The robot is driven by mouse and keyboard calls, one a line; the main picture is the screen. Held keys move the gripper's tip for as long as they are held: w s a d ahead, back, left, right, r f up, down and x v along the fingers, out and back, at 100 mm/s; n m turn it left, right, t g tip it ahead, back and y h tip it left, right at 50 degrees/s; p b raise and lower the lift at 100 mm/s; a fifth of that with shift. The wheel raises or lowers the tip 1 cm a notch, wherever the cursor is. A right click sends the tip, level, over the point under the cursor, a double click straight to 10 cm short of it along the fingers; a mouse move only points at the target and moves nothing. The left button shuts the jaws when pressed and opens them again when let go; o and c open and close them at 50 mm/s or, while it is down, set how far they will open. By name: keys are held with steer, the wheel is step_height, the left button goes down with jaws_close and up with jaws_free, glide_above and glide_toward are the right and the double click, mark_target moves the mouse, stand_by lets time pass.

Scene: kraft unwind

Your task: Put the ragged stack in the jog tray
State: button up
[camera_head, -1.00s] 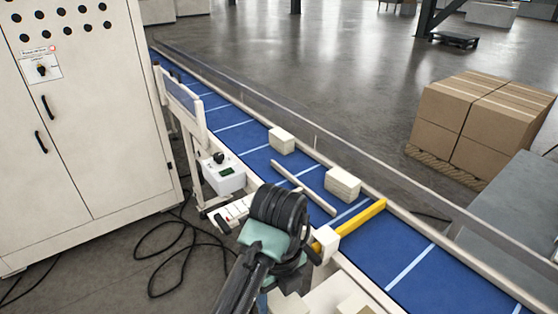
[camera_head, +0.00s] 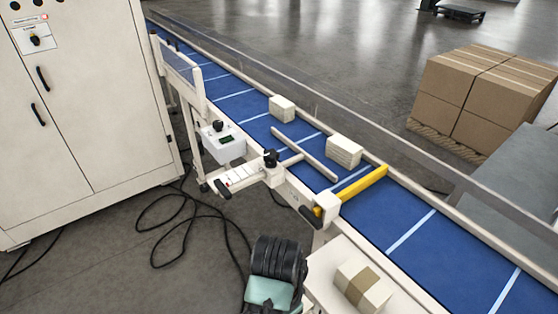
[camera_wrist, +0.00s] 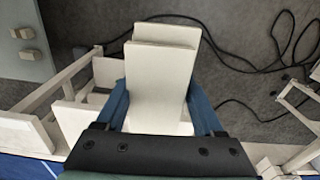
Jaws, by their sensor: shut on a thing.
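In the wrist view my gripper (camera_wrist: 160,108) has its blue fingers on either side of a pale ragged stack (camera_wrist: 158,80), whose layers sit offset at the far end. The gripper is shut on this stack. In the head view only a dark, ringed part of my arm shows at the bottom edge; the gripper and held stack are out of sight there. Pale upright panels (camera_wrist: 75,120) stand left of and below the stack in the wrist view; I cannot tell whether they are the jog tray.
A blue conveyor (camera_head: 410,240) carries two pale stacks (camera_head: 344,151) (camera_head: 282,108) behind a yellow bar (camera_head: 358,186). A banded stack (camera_head: 362,285) lies on a white table (camera_head: 322,268). A tall cabinet (camera_head: 90,120) stands left. Black cables (camera_head: 190,208) lie on the floor.

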steer(key=s+f+n, duration=0.1)
steer(key=n, duration=0.1)
steer(key=s+f+n, duration=0.1)
steer(key=n, duration=0.2)
steer(key=s+f+n+b, duration=0.1)
steer(key=f+n, duration=0.1)
steer(key=shift+s+n, duration=0.2)
steer(key=shift+n, duration=0.2)
steer(key=shift+s+f+n, duration=0.35)
steer(key=shift+s+n, duration=0.05)
steer(key=shift+n, duration=0.7)
